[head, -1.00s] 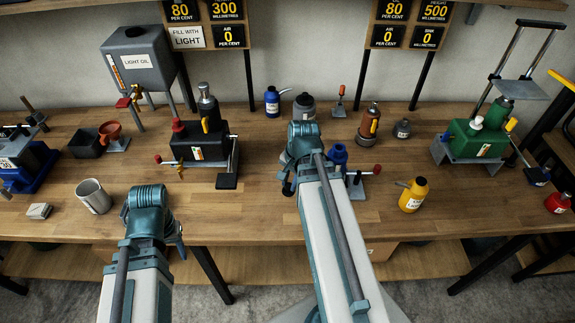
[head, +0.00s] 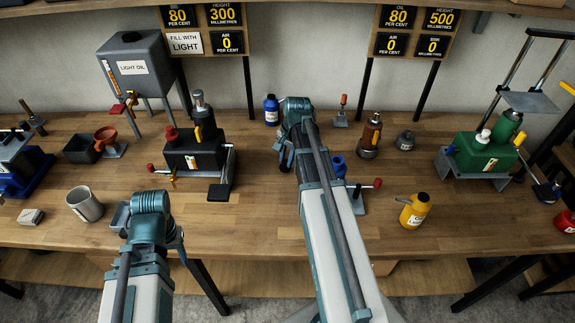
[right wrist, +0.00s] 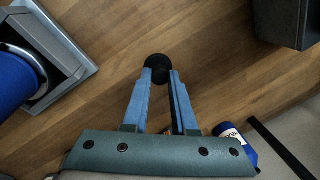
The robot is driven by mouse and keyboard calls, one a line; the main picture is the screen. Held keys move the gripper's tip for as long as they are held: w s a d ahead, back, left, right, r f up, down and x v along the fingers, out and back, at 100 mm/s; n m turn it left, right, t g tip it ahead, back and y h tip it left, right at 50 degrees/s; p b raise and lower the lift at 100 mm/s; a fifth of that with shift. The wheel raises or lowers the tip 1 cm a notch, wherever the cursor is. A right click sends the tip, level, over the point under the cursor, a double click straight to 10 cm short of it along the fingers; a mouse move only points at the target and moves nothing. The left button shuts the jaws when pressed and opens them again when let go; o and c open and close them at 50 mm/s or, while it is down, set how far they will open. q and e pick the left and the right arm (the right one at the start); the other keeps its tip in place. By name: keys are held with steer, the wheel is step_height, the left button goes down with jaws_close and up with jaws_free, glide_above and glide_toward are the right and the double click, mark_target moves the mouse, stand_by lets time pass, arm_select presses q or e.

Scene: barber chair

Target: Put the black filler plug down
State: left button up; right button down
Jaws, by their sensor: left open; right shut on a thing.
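The black filler plug (right wrist: 158,66) shows in the right wrist view as a dark round piece between the fingertips of my right gripper (right wrist: 160,76). The gripper is shut on it, over the wooden bench; I cannot tell whether the plug touches the wood. In the head view my right gripper (head: 285,160) is between the black jack unit and the blue part on a grey plate; the plug cannot be made out there. My left gripper (head: 177,242) is open, mostly hidden behind its wrist near the bench's front edge.
The black jack unit (head: 195,155) stands left of my right gripper. The blue part (right wrist: 15,80) on its grey plate (right wrist: 70,55) is close by. A blue bottle (head: 271,110) stands at the back. A yellow oil can (head: 415,210) is to the right. Bare wood (head: 250,215) lies in front.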

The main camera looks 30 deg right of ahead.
mark_target(286, 168)
steer(key=shift+a+f+b, duration=0.15)
steer(key=shift+f+b, duration=0.3)
steer(key=shift+b, duration=0.05)
step_height(286, 168, down, 3)
steer(key=b, duration=0.2)
steer(key=shift+r+b, duration=0.1)
steer(key=shift+b, duration=0.25)
steer(key=shift+s+r, duration=0.1)
steer(key=shift+r, duration=0.05)
steer(key=c, duration=0.7)
jaws_free()
steer(key=shift+r, duration=0.1)
step_height(286, 168, up, 12)
steer(key=s+p, duration=0.1)
steer(key=p, duration=1.1)
steer(key=shift+s+d, duration=0.35)
steer(key=shift+d, duration=0.1)
steer(key=shift+f, duration=0.2)
